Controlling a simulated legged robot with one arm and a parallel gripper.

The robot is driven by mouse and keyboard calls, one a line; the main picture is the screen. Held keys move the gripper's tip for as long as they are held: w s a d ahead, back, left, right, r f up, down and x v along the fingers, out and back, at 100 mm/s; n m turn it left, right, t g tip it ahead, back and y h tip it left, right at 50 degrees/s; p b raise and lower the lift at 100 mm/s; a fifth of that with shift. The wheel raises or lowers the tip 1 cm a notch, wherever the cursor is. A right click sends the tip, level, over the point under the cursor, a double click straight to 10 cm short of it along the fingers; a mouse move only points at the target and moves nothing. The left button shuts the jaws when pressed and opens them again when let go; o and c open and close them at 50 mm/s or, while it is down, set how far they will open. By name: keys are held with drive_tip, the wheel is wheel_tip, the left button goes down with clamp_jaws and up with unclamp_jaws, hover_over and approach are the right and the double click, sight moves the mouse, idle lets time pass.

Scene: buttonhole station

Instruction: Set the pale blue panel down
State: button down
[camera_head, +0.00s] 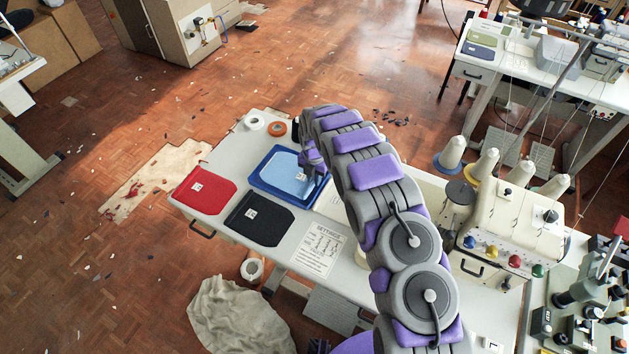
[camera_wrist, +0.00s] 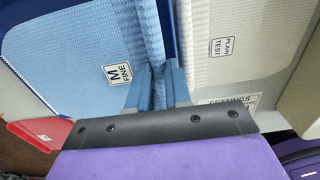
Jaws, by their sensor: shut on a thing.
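The pale blue panel (camera_head: 283,173) is over the dark blue tray (camera_head: 257,182) on the white table. In the wrist view the panel (camera_wrist: 75,60) fills the upper left and bears an "M FINE" label. My gripper (camera_head: 314,168) is at the panel's right side. In the wrist view my gripper (camera_wrist: 158,90) is shut on the panel's edge. A strip of the dark blue tray (camera_wrist: 168,40) shows just right of the panel. I cannot tell whether the panel touches the tray floor.
A red panel (camera_head: 206,192) and a black panel (camera_head: 258,220) lie left and in front of the tray. A whitish panel labelled "PLAIN TEST" (camera_wrist: 240,40) lies to the right. A settings sheet (camera_head: 320,248) lies nearer. Tape rolls (camera_head: 277,128) sit behind; a sewing machine (camera_head: 510,225) stands right.

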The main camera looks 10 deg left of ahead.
drive_tip(key=shift+w+a+f, duration=0.15)
drive_tip(key=shift+w+a, duration=0.5)
drive_tip(key=shift+a, duration=0.1)
drive_tip(key=shift+d+f+b, duration=0.2)
drive_tip(key=shift+d+f, duration=0.1)
drive_tip(key=shift+f, duration=0.6)
drive_tip(key=shift+d+f+b, duration=0.2)
drive_tip(key=shift+d+f, duration=0.1)
drive_tip(key=shift+f, duration=0.55)
drive_tip(key=shift+a+r, duration=0.1)
drive_tip(key=shift+a, duration=0.05)
drive_tip(key=c, duration=1.3)
unclamp_jaws()
drive_tip(key=shift+a, duration=0.3)
drive_tip(key=shift+c, duration=0.2)
drive_tip(key=shift+d, duration=0.15)
